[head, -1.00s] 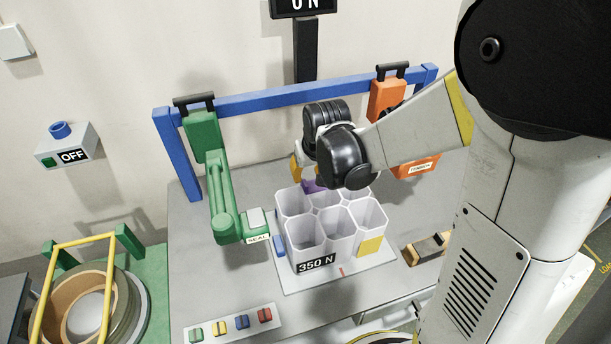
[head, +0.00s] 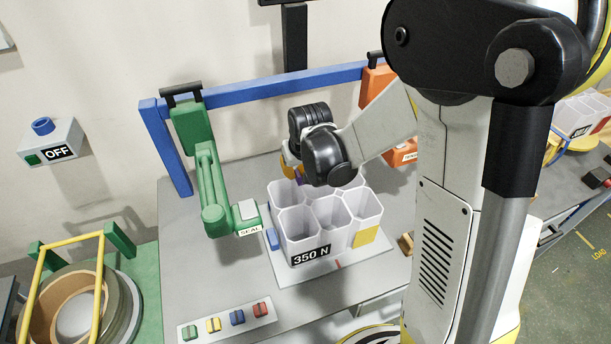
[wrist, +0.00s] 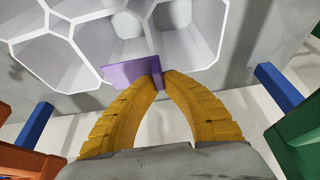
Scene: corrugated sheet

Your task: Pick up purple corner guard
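The purple corner guard (wrist: 132,72) is at the outer edge of the white multi-cell container, as the wrist view shows. It is an angled piece with a flat wide face and a narrow flange. My gripper's yellow fingers (wrist: 161,76) meet around the narrow flange, and the tips look closed on it. In the head view my gripper (head: 291,168) is behind the container (head: 297,238), labelled 350 N, and my black wrist hides most of it. Only a small bit of purple shows there. Whether the guard touches the container is unclear.
A green sealing arm (head: 213,205) stands close to the container's left. A blue frame bar (head: 270,90) runs behind, with an orange unit (head: 376,88) at right. A strip of coloured clips (head: 228,320) lies at the front left. An OFF box (head: 50,143) is on the wall.

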